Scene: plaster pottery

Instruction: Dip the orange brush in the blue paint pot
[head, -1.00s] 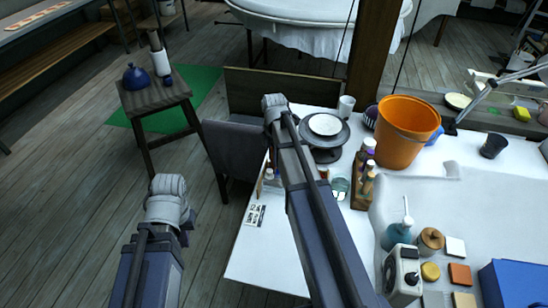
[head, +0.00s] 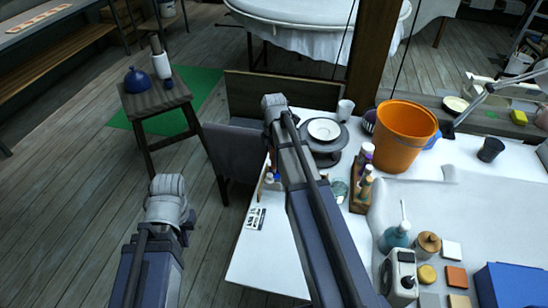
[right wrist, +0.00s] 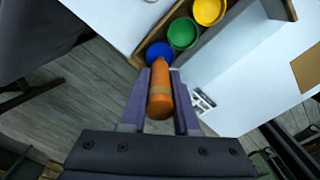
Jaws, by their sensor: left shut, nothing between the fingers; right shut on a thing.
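My right gripper (right wrist: 160,92) is shut on the orange brush (right wrist: 160,100) in the right wrist view. The brush points away from the camera, and its far end overlaps the near part of the blue paint pot (right wrist: 157,49). I cannot tell whether that end is in the paint or above it. The blue pot is at the near end of a wooden holder, beside a green pot (right wrist: 183,33) and a yellow pot (right wrist: 208,11). In the head view my right arm hides the right gripper and brush.
The white table (head: 262,262) carries a turntable with a white plate (head: 324,129), an orange bucket (head: 403,137) and a bottle rack (head: 360,190). A printed card (head: 255,219) lies near its left edge. A grey chair (head: 237,158) stands left of the table.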

